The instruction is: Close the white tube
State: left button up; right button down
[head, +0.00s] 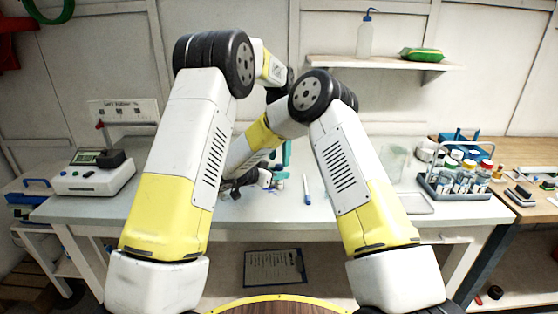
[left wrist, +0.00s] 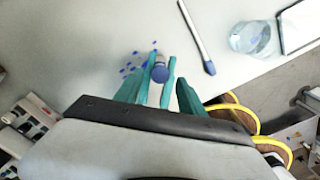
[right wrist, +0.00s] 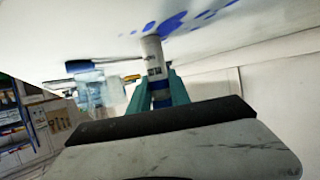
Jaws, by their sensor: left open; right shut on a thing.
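The white tube (right wrist: 152,58), with printing on its side, stands out from my right gripper (right wrist: 158,86) in the right wrist view. The teal fingers are shut on it near a blue band, probably its cap. In the left wrist view its blue end (left wrist: 160,74) shows between teal fingers, with a little white behind. My left gripper (left wrist: 160,88) is open around this spot; I cannot tell whether it touches the tube. In the head view my arms hide the tube and most of both grippers.
Blue spots (left wrist: 130,68) mark the bench beside the tube. A rack of capped vials (head: 466,182) stands at the right, a device (head: 92,178) at the left. A clear glass vessel (left wrist: 250,38) stands near the pen.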

pick_arm(q)
jog(key=shift+r, duration=1.4)
notch_tip(320, 180, up, 4)
jog(key=shift+f, duration=0.25)
jog(key=shift+f, duration=4.05)
